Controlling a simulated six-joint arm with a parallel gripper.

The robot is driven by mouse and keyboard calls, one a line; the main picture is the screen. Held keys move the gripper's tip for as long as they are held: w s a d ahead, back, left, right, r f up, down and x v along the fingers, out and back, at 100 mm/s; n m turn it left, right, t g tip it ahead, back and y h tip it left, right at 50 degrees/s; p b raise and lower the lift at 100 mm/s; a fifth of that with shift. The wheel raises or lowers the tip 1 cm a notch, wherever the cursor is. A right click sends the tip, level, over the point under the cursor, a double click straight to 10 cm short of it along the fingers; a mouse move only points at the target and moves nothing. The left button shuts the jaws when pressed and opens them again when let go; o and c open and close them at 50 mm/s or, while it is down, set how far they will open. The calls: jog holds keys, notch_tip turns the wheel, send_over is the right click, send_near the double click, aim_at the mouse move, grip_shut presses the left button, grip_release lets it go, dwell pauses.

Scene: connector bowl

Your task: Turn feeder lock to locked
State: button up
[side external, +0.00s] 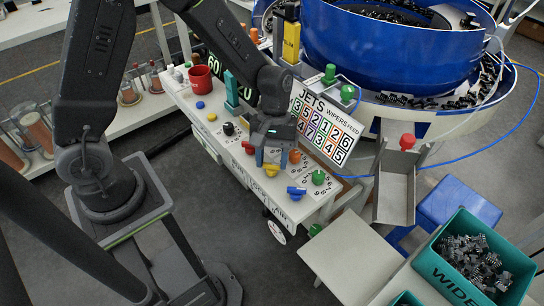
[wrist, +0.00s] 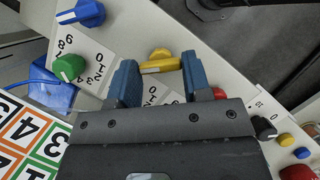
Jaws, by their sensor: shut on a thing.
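The control panel (side external: 235,150) is a pale sloped console with a row of coloured knobs. My gripper (side external: 271,163) is low over its front part, and its two blue fingers (wrist: 160,72) stand on either side of a yellow bar-shaped knob (wrist: 161,65). It is shut on this yellow knob, which also shows just below the fingers in the side view (side external: 271,171). A printed number scale lies between the fingers, partly hidden. I cannot read which control is labelled feeder lock.
A green knob (side external: 318,177), a blue knob (side external: 296,192) and an orange knob (side external: 295,156) are close to the right. A red knob (side external: 248,147) is close to the left. The number board (side external: 325,127) stands behind. A red mug (side external: 201,78) is at the panel's far end.

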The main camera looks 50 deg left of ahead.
jog(key=m, duration=0.2)
jog(key=m+g+y, duration=0.1)
jog(key=m, duration=0.1)
jog(key=shift+d+m+y, duration=0.15)
jog(key=shift+m+y, duration=0.15)
jog(key=shift+m, duration=0.1)
jog(key=m+y, duration=0.1)
jog(key=m, duration=0.3)
jog(key=shift+d+m+y, duration=0.15)
jog(key=shift+m+y, duration=0.15)
jog(key=shift+y, duration=0.1)
jog(key=m+y, duration=0.1)
jog(key=m, duration=0.3)
jog(key=shift+d+y, duration=0.1)
jog(key=shift+y, duration=0.3)
jog(key=shift+d+m+t+y, duration=0.1)
jog(key=shift+m+t+y, duration=0.45)
jog(key=shift+m, duration=1.55)
jog(key=o, duration=0.9)
